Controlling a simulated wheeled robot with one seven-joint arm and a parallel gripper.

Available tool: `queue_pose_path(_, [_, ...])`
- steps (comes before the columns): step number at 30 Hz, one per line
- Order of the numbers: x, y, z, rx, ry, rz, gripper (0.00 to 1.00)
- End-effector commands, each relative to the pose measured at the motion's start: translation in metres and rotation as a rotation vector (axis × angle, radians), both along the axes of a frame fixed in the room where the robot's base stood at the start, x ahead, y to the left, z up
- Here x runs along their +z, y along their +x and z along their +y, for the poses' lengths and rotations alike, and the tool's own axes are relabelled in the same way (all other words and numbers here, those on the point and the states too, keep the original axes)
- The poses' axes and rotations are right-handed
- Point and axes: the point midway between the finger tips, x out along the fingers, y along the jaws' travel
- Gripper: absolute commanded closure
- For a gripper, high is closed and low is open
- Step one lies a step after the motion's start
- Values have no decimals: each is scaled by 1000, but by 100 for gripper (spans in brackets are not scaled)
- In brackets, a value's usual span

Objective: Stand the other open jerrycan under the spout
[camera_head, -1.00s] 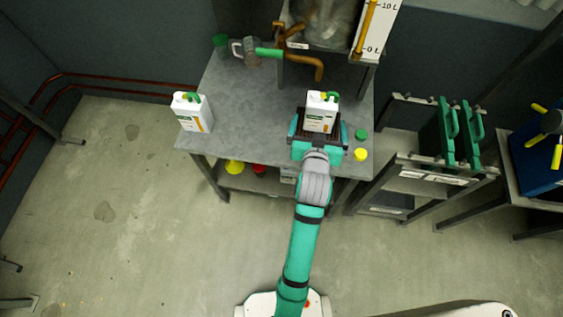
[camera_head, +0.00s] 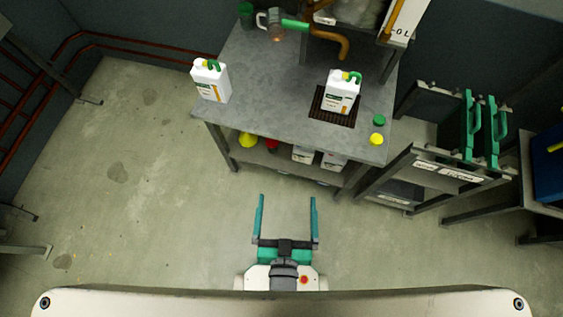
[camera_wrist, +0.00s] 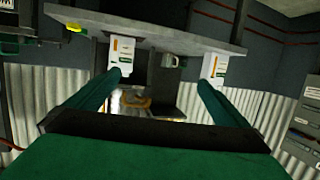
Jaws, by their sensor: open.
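Two white jerrycans with green handles stand upright on the grey table (camera_head: 270,82). One jerrycan (camera_head: 341,94) is on the dark grate (camera_head: 331,116), in front of and below the brown spout (camera_head: 345,47). The other jerrycan (camera_head: 210,84) is at the table's left front edge. Whether each mouth is open is too small to tell. My gripper (camera_head: 287,197) is open and empty, over the floor in front of the table, apart from both cans. The wrist view, upside down, shows the grate can (camera_wrist: 121,58) and the left can (camera_wrist: 214,67) beyond my fingers.
A green cap (camera_head: 379,120) and a yellow cap (camera_head: 376,139) lie right of the grate. A grey jug (camera_head: 273,24) and a green cup (camera_head: 246,14) stand at the back left. A rack with green handled pieces (camera_head: 472,125) is at right. The floor at left is clear.

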Motion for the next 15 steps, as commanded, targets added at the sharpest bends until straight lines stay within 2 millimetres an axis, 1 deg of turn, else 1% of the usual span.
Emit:
queue_pose_path(1, [3, -16, 4, 13, 1, 2, 0])
queue_pose_path(3, [11, -32, 8, 26, 2, -6, 0])
queue_pose_path(6, [19, -47, 12, 39, 3, -16, 0])
queue_pose_path(9, [24, -55, 14, 47, 4, -23, 0])
queue_pose_path(15, [27, -58, 14, 49, 4, -28, 0])
